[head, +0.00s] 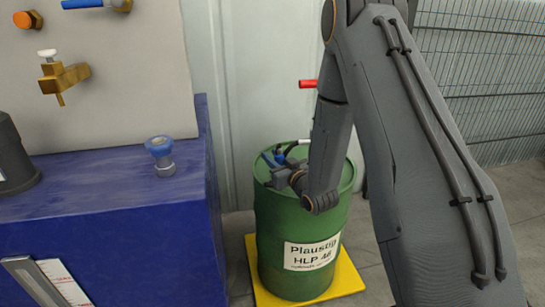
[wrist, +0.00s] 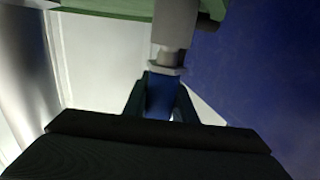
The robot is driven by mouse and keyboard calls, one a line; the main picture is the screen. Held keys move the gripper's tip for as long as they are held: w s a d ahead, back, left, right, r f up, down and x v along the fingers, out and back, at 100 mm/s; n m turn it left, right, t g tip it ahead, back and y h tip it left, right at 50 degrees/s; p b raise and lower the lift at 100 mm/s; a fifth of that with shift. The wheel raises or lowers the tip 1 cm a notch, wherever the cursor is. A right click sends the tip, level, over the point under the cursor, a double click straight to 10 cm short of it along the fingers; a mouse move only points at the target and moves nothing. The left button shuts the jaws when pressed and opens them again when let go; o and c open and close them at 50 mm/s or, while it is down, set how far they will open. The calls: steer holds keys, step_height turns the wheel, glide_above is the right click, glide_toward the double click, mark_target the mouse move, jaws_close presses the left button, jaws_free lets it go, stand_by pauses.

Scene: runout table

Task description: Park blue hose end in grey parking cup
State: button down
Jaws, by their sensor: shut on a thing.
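My gripper (head: 275,172) is over the top of the green drum, at its left side. It is shut on the blue hose end (wrist: 160,95), which shows between the two dark fingers in the wrist view. In the head view the hose end is a small blue piece (head: 279,156) by the fingers, partly hidden. In the wrist view a grey cylinder (wrist: 175,25) lies in line with it; I cannot tell whether it is part of the hose end or the grey parking cup. A grey fitting with a blue top (head: 161,157) stands upright on the blue bench, apart from my gripper.
The green drum (head: 285,222) stands on a yellow base (head: 343,280). The blue bench (head: 105,205) is to its left, with a panel of brass fittings (head: 64,78) behind. A red piece (head: 307,84) shows beside my arm. A wire fence (head: 480,75) is at the right.

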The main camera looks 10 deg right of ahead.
steer(key=shift+f+b, duration=0.4)
steer(key=shift+f, duration=0.3)
steer(key=c, duration=1.4)
jaws_free()
steer(key=shift+s, duration=0.1)
steer(key=v, duration=0.7)
steer(key=shift+s+d, duration=0.15)
steer(key=shift+s, duration=0.15)
